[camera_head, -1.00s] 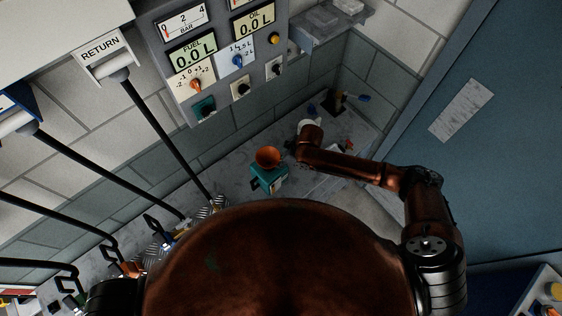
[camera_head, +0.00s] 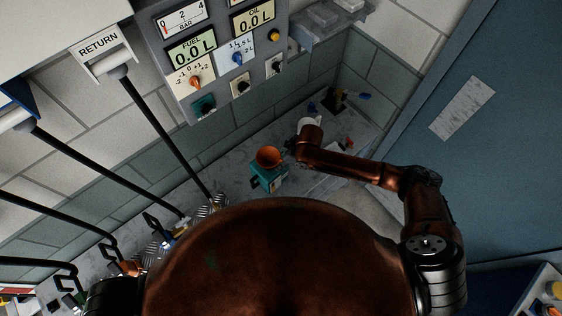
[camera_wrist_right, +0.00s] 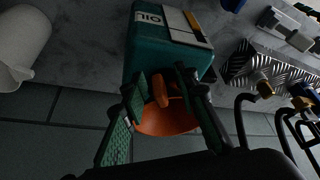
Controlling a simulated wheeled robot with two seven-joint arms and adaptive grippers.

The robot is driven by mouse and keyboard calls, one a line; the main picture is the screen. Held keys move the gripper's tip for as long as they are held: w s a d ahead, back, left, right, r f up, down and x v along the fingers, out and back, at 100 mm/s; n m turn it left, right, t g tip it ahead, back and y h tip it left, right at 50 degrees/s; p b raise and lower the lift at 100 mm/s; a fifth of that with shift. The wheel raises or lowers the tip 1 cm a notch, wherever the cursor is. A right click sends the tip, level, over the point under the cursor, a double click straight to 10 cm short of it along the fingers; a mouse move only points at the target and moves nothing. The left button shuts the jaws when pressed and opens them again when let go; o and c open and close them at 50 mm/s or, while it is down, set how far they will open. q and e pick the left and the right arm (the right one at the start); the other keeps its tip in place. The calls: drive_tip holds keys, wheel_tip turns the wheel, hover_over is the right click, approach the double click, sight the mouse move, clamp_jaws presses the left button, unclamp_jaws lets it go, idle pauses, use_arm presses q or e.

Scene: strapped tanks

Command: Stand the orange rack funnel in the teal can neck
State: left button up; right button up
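The orange funnel (camera_head: 268,157) stands on top of the teal can (camera_head: 268,181), its wide mouth up. Whether its spout sits in the neck is hidden. In the right wrist view, the funnel (camera_wrist_right: 165,121) shows against the teal can (camera_wrist_right: 160,45), which is marked OIL. My right gripper (camera_wrist_right: 162,78) has its green-padded fingers spread apart, with orange funnel parts showing between them. No clear grip shows. In the head view, my right arm reaches in from the right, its end close beside the funnel. My left gripper is not in view.
A white mug (camera_head: 309,124) stands behind my right arm; a white vessel shows in the wrist view (camera_wrist_right: 20,45). A metal chequer-plate tray (camera_wrist_right: 265,68) with fittings lies near the can. The panel (camera_head: 225,55) hangs above the bench. Black hoses run down at left.

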drive_tip(key=shift+r, duration=0.1)
drive_tip(key=v, duration=1.1)
drive_tip(key=shift+d+r, duration=0.2)
drive_tip(key=shift+r, duration=0.2)
drive_tip(key=shift+s+d, duration=0.1)
